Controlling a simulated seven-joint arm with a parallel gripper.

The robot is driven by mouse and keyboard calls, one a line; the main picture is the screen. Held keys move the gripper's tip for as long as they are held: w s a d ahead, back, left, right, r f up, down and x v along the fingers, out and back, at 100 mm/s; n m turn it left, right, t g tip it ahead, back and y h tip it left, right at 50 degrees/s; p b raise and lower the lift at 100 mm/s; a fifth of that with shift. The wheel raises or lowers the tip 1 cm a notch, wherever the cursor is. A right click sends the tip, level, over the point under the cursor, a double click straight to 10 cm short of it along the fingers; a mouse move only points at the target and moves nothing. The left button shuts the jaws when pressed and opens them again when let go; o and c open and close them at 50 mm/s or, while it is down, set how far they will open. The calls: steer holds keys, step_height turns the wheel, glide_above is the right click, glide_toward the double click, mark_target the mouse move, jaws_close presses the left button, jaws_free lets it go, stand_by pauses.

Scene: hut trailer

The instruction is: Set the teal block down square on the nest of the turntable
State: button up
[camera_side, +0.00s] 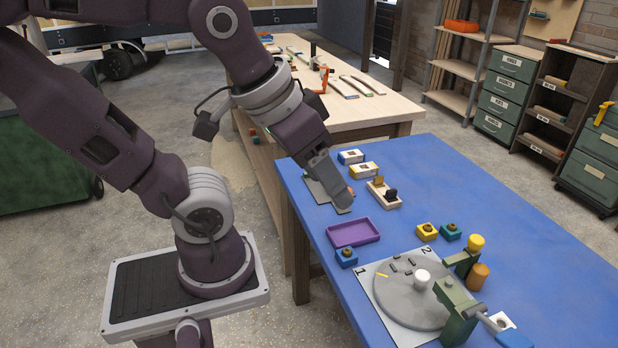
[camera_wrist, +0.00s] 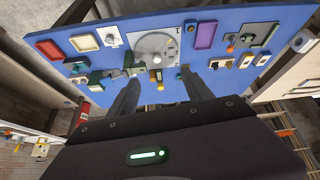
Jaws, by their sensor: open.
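The teal block (camera_side: 450,231), with a brown knob on top, sits on the blue table beside a yellow block (camera_side: 427,231). The turntable (camera_side: 398,297) is a grey disc with a white central knob, on a pale plate marked 1 and 2. Several short dark bars (camera_side: 408,270) on its far side look like the nest, with no block between them. My gripper (camera_side: 343,197) is over the grey plate at the table's left edge, apart from the teal block. In the wrist view its two fingers (camera_wrist: 158,78) are spread and empty. The turntable (camera_wrist: 150,46) shows beyond them; I cannot make out the teal block there.
A purple tray (camera_side: 353,233) and a blue block (camera_side: 346,257) lie left of the turntable. A green clamp (camera_side: 458,312) and an orange cylinder (camera_side: 478,277) stand on its right. A beige holder (camera_side: 384,195) and white-and-yellow blocks (camera_side: 363,170) lie farther back.

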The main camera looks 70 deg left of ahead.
steer(key=shift+o, duration=1)
steer(key=shift+s+m, duration=0.7)
steer(key=shift+s, duration=0.5)
steer(key=shift+w, duration=0.15)
steer(key=n+t+y, duration=0.1)
steer(key=n+t, duration=0.1)
steer(key=n, duration=0.1)
glide_above(453, 226)
steer(key=s+d, duration=0.5)
steer(key=s, duration=0.3)
step_height(453, 226, down, 16)
steer(key=shift+n+t+y, duration=0.3)
steer(key=shift+t+y, duration=0.1)
steer(key=shift+y, duration=0.4)
steer(key=w+a+f, duration=0.1)
steer(key=f, duration=0.2)
steer(key=w+a+f, duration=0.1)
steer(key=w+f, duration=0.1)
steer(key=f, duration=0.2)
steer(key=w+a+f, duration=0.1)
steer(key=f, duration=0.3)
steer(key=shift+w+f, duration=0.15)
steer(key=shift+w, duration=0.05)
steer(key=x, duration=0.6)
steer(key=shift+a+f, duration=0.4)
jaws_close()
